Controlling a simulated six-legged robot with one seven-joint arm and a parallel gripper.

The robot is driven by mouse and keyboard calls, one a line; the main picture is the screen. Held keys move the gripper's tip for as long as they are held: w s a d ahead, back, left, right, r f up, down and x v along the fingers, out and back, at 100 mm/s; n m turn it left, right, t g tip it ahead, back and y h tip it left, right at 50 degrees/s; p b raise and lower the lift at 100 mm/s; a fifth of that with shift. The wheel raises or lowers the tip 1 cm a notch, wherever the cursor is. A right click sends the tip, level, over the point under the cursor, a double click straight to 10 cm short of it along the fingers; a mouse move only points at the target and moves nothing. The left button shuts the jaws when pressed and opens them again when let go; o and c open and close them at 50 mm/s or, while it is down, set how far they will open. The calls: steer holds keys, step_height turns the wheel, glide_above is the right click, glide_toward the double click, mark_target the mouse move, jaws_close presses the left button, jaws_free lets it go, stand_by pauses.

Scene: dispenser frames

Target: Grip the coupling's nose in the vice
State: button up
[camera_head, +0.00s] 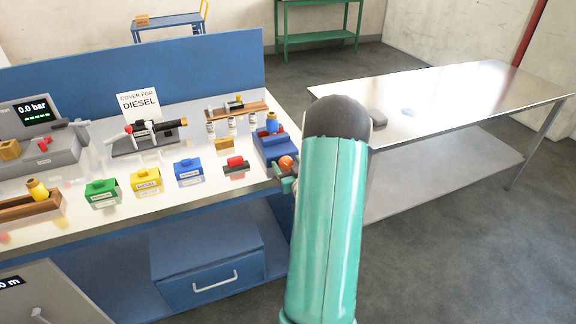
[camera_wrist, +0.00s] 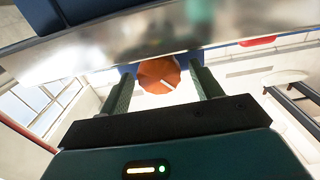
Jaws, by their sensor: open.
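A blue vice (camera_head: 278,148) stands at the right end of the bench. A small yellow and blue piece (camera_head: 272,123), apparently the coupling, stands upright at its top; I cannot tell whether the jaws touch it. An orange round knob (camera_head: 286,163) is at the vice's front; it also shows in the wrist view (camera_wrist: 158,75) with a white line on it. My gripper (camera_head: 284,181) is at the knob, partly hidden by my arm. In the wrist view my gripper (camera_wrist: 163,82) is open, with the knob between or just beyond its fingertips; contact is unclear.
Green (camera_head: 103,194), yellow (camera_head: 146,180) and blue (camera_head: 188,172) blocks and a red-topped piece (camera_head: 235,167) line the bench front. A holder with a black and red tool (camera_head: 150,133) stands behind. A steel table (camera_head: 440,100) is at right, mostly bare.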

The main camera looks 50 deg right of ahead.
steer(key=c, duration=1)
steer(key=shift+o, duration=0.2)
steer(key=shift+s+m, duration=0.1)
steer(key=shift+m, duration=2.2)
steer(key=o, duration=1)
steer(key=shift+c, duration=0.2)
steer(key=shift+s, duration=0.1)
steer(key=v, duration=1.3)
steer(key=shift+s+a, duration=0.15)
steer(key=shift+s, duration=0.1)
steer(key=shift+f, duration=0.1)
